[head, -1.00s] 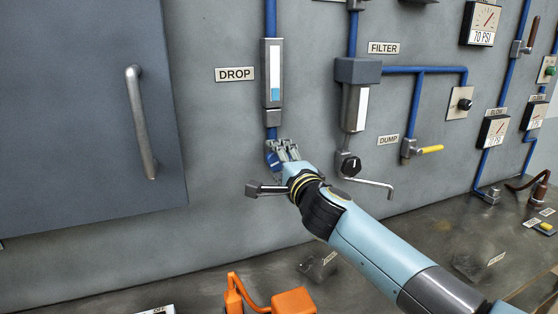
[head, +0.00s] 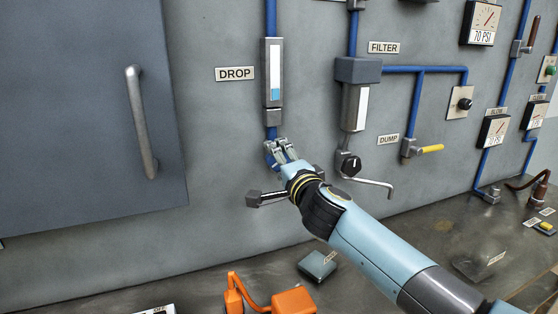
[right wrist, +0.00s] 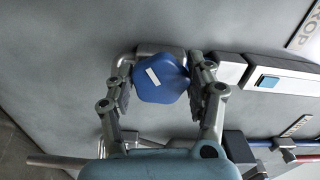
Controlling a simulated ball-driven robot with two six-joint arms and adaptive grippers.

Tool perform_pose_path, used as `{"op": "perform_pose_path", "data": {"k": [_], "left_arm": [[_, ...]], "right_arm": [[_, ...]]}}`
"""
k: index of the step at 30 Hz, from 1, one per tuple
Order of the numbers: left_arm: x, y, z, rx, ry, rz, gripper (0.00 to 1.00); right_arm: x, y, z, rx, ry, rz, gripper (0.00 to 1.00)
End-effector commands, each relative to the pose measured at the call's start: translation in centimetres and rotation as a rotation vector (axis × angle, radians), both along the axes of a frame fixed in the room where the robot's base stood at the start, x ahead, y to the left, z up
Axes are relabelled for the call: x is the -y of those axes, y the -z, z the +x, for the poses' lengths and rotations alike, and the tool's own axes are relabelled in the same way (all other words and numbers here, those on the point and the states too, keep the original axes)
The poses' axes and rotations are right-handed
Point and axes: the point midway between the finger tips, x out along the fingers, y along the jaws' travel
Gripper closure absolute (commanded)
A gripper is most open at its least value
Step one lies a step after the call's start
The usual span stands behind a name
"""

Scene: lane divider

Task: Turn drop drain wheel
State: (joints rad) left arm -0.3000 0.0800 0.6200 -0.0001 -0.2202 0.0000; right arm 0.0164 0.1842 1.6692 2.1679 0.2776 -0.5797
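The DROP drain wheel is a blue, faceted knob (right wrist: 161,80) with a white mark, centred in the right wrist view. It sits low on the wall under the DROP unit (head: 273,80). My right gripper (head: 280,150) is at the wall with its fingers on either side of the knob. In the right wrist view the fingers (right wrist: 160,92) stand apart, very close to the knob's sides, with a thin gap showing on the left. The gripper hides most of the knob in the head view. My left gripper is out of view.
A grey pipe end (head: 265,198) sticks out just below my right gripper. The filter's dark knob (head: 349,164) and bent spout (head: 372,183) are close on the right. A door handle (head: 142,122) stands out at left. An orange object (head: 290,300) lies on the bench below.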

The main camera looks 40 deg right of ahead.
Motion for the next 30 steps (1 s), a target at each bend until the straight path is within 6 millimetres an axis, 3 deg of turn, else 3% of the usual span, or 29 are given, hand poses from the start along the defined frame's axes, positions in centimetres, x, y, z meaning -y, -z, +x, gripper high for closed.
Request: {"op": "perform_pose_path", "data": {"k": [1, 5, 16, 30], "left_arm": [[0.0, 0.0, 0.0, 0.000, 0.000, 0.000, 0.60], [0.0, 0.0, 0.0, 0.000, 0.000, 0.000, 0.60], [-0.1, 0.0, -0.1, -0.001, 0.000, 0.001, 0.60], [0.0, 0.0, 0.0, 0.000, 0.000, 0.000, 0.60]], "right_arm": [[0.0, 0.2, -0.1, -0.004, 0.001, 0.002, 0.39], [0.0, 0.1, 0.0, -0.002, 0.000, 0.001, 0.22], [-0.2, 0.1, -0.8, -0.001, 0.000, 0.001, 0.22], [-2.4, 0.2, -9.9, -0.004, 0.000, 0.001, 0.22]]}}
